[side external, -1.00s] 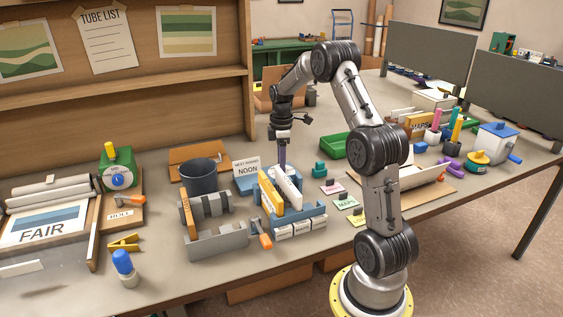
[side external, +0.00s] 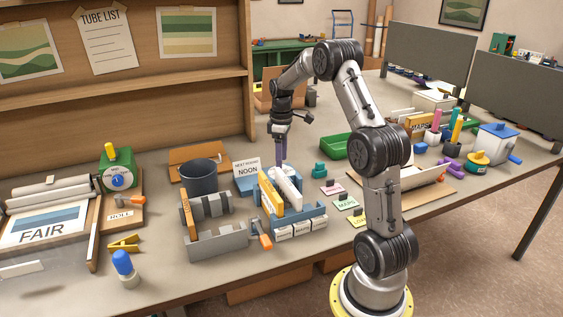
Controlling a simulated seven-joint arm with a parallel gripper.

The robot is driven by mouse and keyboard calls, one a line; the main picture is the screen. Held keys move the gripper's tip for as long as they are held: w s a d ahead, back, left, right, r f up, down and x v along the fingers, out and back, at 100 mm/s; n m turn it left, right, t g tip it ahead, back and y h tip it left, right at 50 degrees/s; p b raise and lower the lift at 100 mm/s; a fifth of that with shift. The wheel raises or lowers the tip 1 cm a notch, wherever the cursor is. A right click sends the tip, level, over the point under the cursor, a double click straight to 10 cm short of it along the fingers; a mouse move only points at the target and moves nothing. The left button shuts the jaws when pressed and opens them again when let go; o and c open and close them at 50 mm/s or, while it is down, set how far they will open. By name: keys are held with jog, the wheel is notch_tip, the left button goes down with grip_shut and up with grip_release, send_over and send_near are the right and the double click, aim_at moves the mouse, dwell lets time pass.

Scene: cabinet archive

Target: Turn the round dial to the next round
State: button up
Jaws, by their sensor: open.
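The round dial (side external: 118,180) is on the front of a green box (side external: 118,158) at the left of the table. It has a white face with a blue knob at its centre; its markings are too small to read. A card (side external: 246,171) reading "NEXT ROUND NOON" stands behind the blue rack. My gripper (side external: 282,160) is open and points down behind the blue rack, to the right of the card, well away from the dial. Its fingertips are partly hidden by the white pieces in the rack, and I cannot tell whether they touch anything.
The blue rack (side external: 300,222) holds yellow and white pieces. A blue-capped bottle (side external: 124,268) and a yellow clip (side external: 125,243) lie nearer the front left.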

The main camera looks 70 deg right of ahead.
jog(key=shift+r, duration=2.1)
notch_tip(320, 180, up, 13)
jog(key=a+r+n+t, duration=0.2)
jog(key=a+r+n, duration=0.1)
jog(key=a+r, duration=0.8)
jog(key=s+a+f+t, duration=0.1)
jog(key=s+a+f, duration=0.2)
jog(key=s+a, duration=0.5)
jog(key=s+a+f+t, duration=0.2)
jog(key=s+a, duration=0.2)
jog(key=a, duration=0.8)
jog(key=s+a+f+m, duration=0.2)
jog(key=s+f+m, duration=0.2)
jog(key=f, duration=0.6)
jog(key=shift+s+m+t, duration=0.3)
jog(key=shift+s+m, duration=0.1)
jog(key=shift+s, duration=0.4)
